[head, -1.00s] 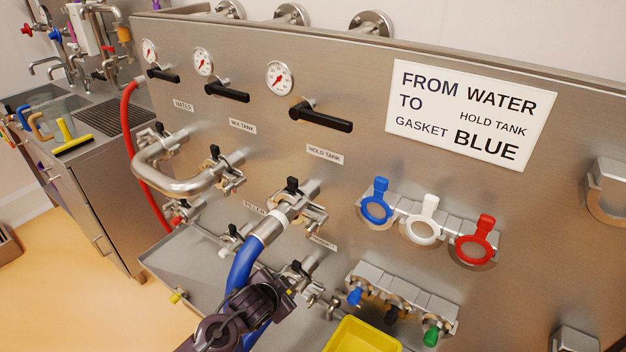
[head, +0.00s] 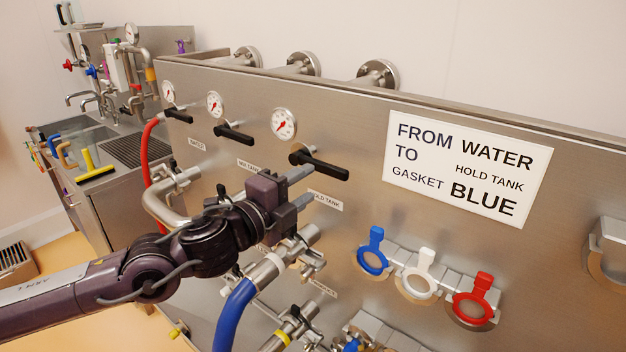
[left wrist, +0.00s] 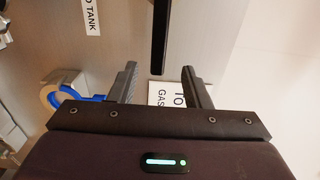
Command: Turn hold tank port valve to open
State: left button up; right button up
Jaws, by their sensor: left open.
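The hold tank valve has a black lever handle (head: 322,166) below the third gauge and above the HOLD TANK label (head: 327,202). The lever points right and slightly down in the head view. My left gripper (head: 304,186) is open and empty, with its fingers reaching toward the panel just below the lever. In the left wrist view the lever (left wrist: 160,35) hangs down, its free end between the lines of the two open fingers (left wrist: 162,84). I see no clear contact. My arm hides part of the mix tank piping. My right gripper is not in view.
A blue hose (head: 236,312) and clamped pipe fittings lie below my gripper. Blue (head: 373,258), white (head: 420,282) and red (head: 473,305) gaskets hang on a rack at right. The sign (head: 468,168) reads from water to hold tank, gasket blue.

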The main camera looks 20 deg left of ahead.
aim_at(326, 172)
pick_arm(q)
jog(key=x, duration=0.7)
jog(key=shift+w+f+p, duration=0.1)
jog(key=shift+f+p, duration=0.05)
jog(key=shift+p, duration=0.15)
jog(key=shift+w+d, duration=0.1)
jog(key=shift+w, duration=0.55)
